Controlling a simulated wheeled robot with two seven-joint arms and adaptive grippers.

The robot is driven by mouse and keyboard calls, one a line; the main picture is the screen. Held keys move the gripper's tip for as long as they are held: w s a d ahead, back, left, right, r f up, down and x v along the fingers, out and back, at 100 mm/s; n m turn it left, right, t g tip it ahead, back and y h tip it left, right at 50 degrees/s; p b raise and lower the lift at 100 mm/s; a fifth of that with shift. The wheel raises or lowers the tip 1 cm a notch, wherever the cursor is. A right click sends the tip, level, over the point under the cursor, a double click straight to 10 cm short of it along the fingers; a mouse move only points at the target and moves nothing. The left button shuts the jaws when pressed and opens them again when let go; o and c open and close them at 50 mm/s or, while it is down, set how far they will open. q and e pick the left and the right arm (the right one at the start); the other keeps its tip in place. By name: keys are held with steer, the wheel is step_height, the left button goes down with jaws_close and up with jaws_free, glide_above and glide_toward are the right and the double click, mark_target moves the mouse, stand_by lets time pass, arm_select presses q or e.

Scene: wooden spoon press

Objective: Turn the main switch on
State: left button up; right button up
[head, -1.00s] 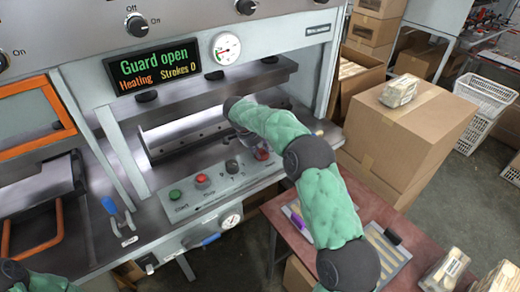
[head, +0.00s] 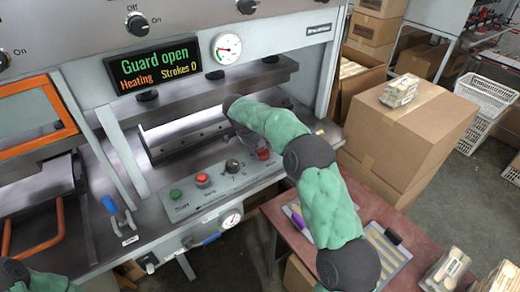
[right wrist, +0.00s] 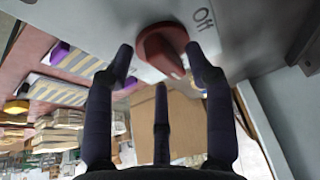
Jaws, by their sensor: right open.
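The main switch is a red rotary knob (right wrist: 164,50) on a grey panel, with a pale pointer mark and the label "Off" beside it in the right wrist view. In the head view the red knob (head: 263,153) shows at the right end of the press's control panel, partly hidden by my arm. My right gripper (right wrist: 161,62) is open, with dark fingers on both sides of the knob and a third finger below it. I cannot tell whether they touch it. In the head view the gripper is mostly hidden behind its arm. My left gripper is out of view.
The control panel (head: 211,203) also bears a green button (head: 175,194), a red button (head: 202,180) and a black selector (head: 232,166). The display (head: 155,67) reads "Guard open", "Heating", "Strokes 0". A red-brown table (head: 283,222) and a cardboard box (head: 425,135) stand right.

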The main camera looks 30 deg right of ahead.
steer(key=v, duration=1.1)
steer(key=shift+r, duration=0.15)
steer(key=shift+a, duration=0.15)
